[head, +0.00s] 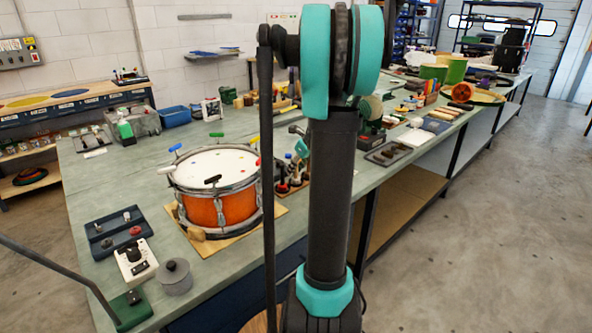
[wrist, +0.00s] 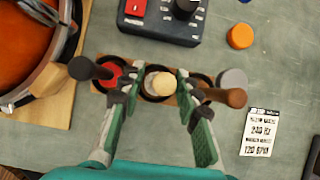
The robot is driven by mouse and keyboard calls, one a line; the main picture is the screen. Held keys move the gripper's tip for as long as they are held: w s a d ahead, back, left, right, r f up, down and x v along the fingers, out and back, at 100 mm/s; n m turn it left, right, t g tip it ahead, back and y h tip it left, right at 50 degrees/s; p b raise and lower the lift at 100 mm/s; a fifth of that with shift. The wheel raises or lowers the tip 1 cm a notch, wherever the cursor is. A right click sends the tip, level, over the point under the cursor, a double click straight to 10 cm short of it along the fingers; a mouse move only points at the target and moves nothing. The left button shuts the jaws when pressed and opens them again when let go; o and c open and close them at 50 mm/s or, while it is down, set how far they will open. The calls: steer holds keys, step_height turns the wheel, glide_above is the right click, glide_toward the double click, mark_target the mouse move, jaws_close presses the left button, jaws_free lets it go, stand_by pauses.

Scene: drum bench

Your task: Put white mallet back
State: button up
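The white mallet (wrist: 160,84), with a cream round head, stands in the middle dark ring of a small wooden rack in the wrist view. My gripper (wrist: 157,80) is open around it, with one green finger on each side and gaps between the fingers and the head. A red-based mallet with a black knob (wrist: 80,68) stands left of it. A grey piece (wrist: 233,80) and a brown mallet (wrist: 232,97) are at the right ring. How deep the white mallet sits is hidden from above. In the head view, my arm hides much of the rack.
An orange drum (head: 222,205) stands on a board left of the rack. A dark control box (wrist: 160,18), an orange puck (wrist: 240,36) and a printed card (wrist: 260,131) lie close by. Bare bench shows in front of the rack at the right.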

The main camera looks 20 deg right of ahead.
steer(key=v, duration=1.1)
steer(key=shift+s+r, duration=0.2)
steer(key=shift+r, duration=0.05)
steer(key=shift+o, duration=0.6)
steer(key=shift+d, duration=0.1)
stand_by(1.1)
